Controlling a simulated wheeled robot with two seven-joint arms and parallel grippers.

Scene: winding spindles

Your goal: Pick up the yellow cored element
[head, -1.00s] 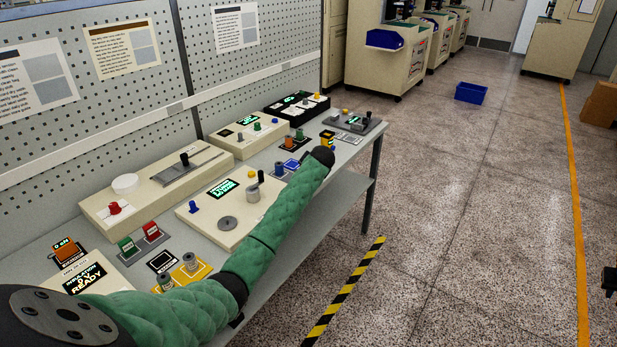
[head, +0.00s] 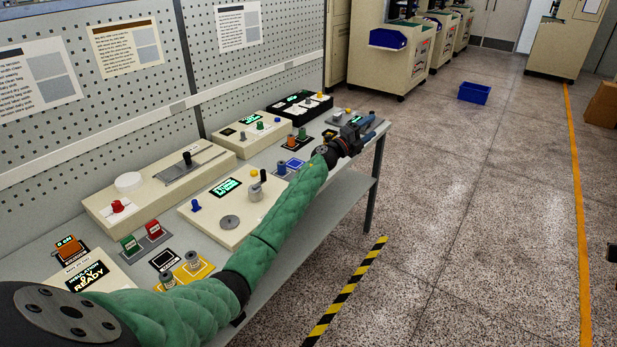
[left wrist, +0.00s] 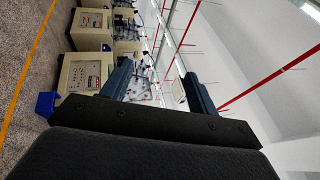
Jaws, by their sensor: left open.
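My left gripper (head: 366,126) is open, with its two blue fingers above the far right end of the bench. In the left wrist view the fingers (left wrist: 158,85) stand apart with nothing between them. A small yellow piece (head: 328,134), which may be the yellow cored element, sits on the bench just behind my left wrist and is partly hidden. A yellow holder (head: 206,270) with grey spindles is at the near end of the bench. My right gripper is not recognisable in view.
The bench (head: 350,185) carries several beige control boxes (head: 240,215), a black box (head: 300,104) and coloured spools on pads. A pegboard wall (head: 110,120) stands behind it. A blue bin (head: 474,93) is on the floor, and the right aisle is mostly clear.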

